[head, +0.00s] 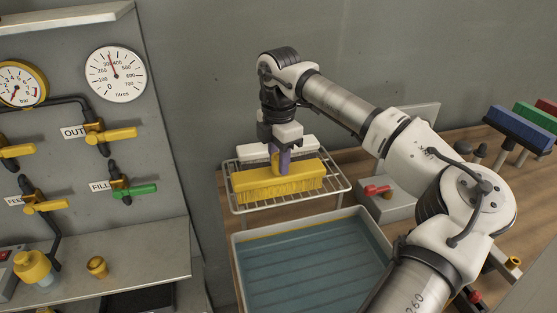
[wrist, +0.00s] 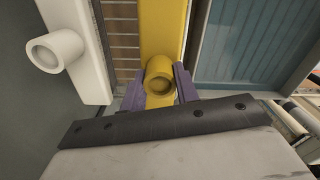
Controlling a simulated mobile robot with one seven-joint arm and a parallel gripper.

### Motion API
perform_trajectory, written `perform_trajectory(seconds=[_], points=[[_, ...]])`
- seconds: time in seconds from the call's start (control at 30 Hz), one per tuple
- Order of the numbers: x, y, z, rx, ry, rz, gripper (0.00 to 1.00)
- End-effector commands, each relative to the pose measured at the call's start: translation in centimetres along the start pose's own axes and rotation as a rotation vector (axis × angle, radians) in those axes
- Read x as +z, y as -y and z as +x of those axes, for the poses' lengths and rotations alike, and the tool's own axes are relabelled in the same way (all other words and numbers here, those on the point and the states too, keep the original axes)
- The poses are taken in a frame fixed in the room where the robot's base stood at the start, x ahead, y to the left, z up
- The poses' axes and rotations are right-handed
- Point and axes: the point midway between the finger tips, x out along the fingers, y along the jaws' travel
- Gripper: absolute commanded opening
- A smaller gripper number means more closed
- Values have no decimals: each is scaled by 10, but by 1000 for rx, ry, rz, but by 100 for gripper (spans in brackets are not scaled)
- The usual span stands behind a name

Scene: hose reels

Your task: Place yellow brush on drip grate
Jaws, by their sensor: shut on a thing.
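The yellow brush (head: 290,182) is at the drip grate in the head view, bristles down and level. I cannot tell whether its bristles touch the wires. The drip grate (head: 338,184) is a wire rack behind the water basin. My gripper (head: 281,163) points down and is shut on the brush's round yellow socket. In the wrist view the purple fingers of my gripper (wrist: 159,90) stand on either side of the yellow socket (wrist: 160,72). A white brush (head: 298,146) lies behind the yellow one, at the back of the grate; it also shows in the wrist view (wrist: 88,65).
A basin of water (head: 312,265) stands in front of the grate. A grey box with a red handle (head: 384,197) is to the right. Blue, green and red brushes (head: 522,125) stand at the far right. A valve panel (head: 60,170) is on the left.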

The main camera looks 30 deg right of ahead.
Motion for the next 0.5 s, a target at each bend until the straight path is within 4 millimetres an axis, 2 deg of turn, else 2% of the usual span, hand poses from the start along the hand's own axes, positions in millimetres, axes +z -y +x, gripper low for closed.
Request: perform_trajectory(seconds=[0.17, 0.2, 0.37, 0.5], points=[[0, 0, 3, 0, 0, -1, 0], [0, 0, 4, 0, 0, -1, 32], [0, 0, 2, 0, 0, -1, 52], [0, 0, 2, 0, 0, -1, 52]])
